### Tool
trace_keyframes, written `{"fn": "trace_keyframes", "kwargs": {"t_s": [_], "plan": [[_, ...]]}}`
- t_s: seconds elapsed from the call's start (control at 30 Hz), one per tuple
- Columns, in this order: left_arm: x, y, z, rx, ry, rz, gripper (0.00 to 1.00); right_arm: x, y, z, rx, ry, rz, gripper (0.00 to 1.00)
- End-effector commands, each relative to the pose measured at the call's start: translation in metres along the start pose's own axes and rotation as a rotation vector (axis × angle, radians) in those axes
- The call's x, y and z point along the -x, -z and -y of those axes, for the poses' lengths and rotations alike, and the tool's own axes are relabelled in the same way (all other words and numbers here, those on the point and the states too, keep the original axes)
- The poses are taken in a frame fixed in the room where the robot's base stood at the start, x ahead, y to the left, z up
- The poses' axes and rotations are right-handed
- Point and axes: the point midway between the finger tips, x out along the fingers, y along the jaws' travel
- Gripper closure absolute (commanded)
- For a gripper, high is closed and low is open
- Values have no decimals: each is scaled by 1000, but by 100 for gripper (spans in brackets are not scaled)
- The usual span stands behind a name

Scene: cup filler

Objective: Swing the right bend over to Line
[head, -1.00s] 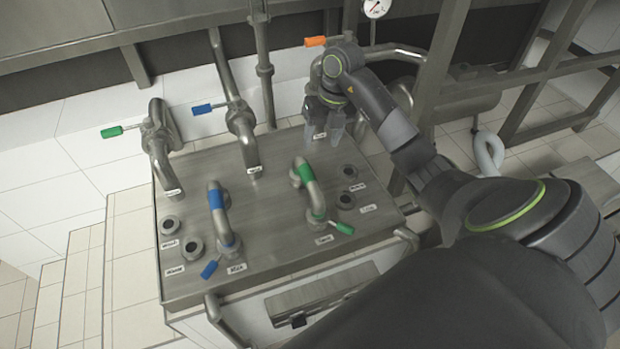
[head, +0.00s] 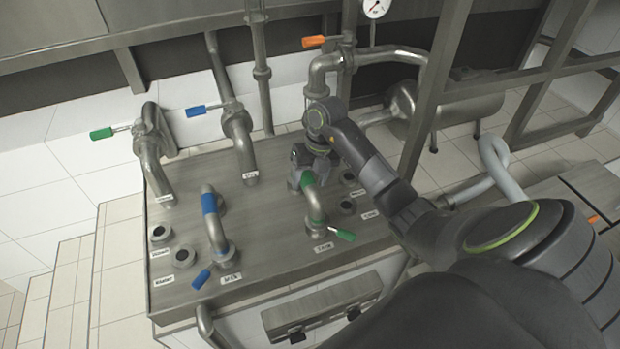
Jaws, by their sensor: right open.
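The right bend (head: 316,205) is a grey curved pipe with a green band near its raised far end and a green handle (head: 344,236) at its foot. It stands on the right half of the metal panel (head: 270,225), its arch running away from me. My right gripper (head: 307,168) is open at the bend's far end, close to the green band; whether it touches cannot be told. Two ports are to the right of the bend: one farther back (head: 348,178) and one nearer (head: 348,206), with small labels beside them that are hard to read. My left gripper is out of view.
A blue-banded left bend (head: 213,222) stands on the panel's left half, with two open ports (head: 162,233) to its left. Fixed pipes with blue (head: 197,111), green (head: 102,133) and orange (head: 314,42) valve handles rise behind. Metal posts stand at the right.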

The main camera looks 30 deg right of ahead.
Motion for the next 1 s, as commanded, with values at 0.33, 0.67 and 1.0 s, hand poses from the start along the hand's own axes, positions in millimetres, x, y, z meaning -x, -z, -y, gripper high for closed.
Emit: {"fn": "trace_keyframes", "kwargs": {"t_s": [0.33, 0.67, 1.0], "plan": [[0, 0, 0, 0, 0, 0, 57, -4, 0, 0, 0, 0, 0, 47], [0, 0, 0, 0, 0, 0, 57, -4, 0, 0, 0, 0, 0, 90], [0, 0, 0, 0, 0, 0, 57, -2, 1, 7, -2, 2, 0, 100]]}}
